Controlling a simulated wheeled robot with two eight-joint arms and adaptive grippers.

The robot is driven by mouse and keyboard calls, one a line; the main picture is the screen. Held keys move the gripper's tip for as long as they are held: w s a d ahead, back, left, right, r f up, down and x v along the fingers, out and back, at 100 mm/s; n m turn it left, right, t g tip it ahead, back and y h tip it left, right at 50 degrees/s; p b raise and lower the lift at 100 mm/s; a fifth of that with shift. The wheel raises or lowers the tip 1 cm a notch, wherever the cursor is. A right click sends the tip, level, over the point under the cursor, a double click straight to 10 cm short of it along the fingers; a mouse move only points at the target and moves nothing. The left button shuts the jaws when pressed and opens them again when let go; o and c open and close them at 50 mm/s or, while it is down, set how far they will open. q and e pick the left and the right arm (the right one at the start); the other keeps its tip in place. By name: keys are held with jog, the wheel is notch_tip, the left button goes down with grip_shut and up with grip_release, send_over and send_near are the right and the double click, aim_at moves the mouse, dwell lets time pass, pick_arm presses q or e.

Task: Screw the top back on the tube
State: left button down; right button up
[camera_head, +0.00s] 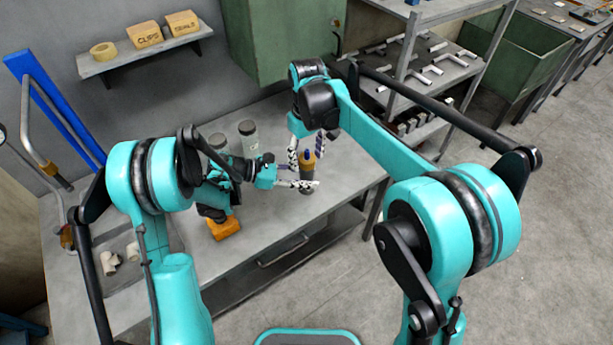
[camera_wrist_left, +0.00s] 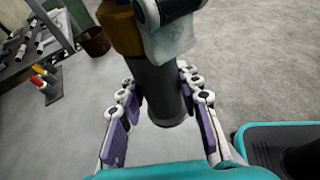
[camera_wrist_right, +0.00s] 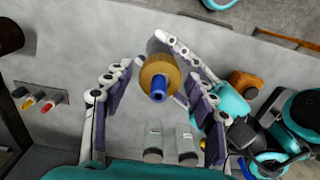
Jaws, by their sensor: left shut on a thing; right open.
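The tube (camera_wrist_left: 160,85) is a dark grey cylinder, held above the workbench. A brass-coloured top with a blue tip (camera_wrist_right: 158,80) sits at its upper end; it also shows in the head view (camera_head: 308,160). I cannot tell how tightly they are joined. My left gripper (camera_head: 306,184) is shut on the grey tube from the left, one finger on each side in the left wrist view. My right gripper (camera_head: 306,146) is open above the top. In the right wrist view its fingers stand apart on either side of the top, with gaps between.
Two grey containers (camera_head: 247,136) stand on the workbench (camera_head: 275,225) behind my left forearm. An orange block (camera_head: 224,228) is near the bench's front edge. A wall shelf (camera_head: 145,52) holds a tape roll and two boxes. A rack with metal parts (camera_head: 440,62) stands right of the bench.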

jog(key=shift+f, duration=0.1)
jog(key=c, duration=1.2)
jog(key=o, duration=1.4)
jog(key=shift+c, duration=0.2)
notch_tip(320, 180, up, 12)
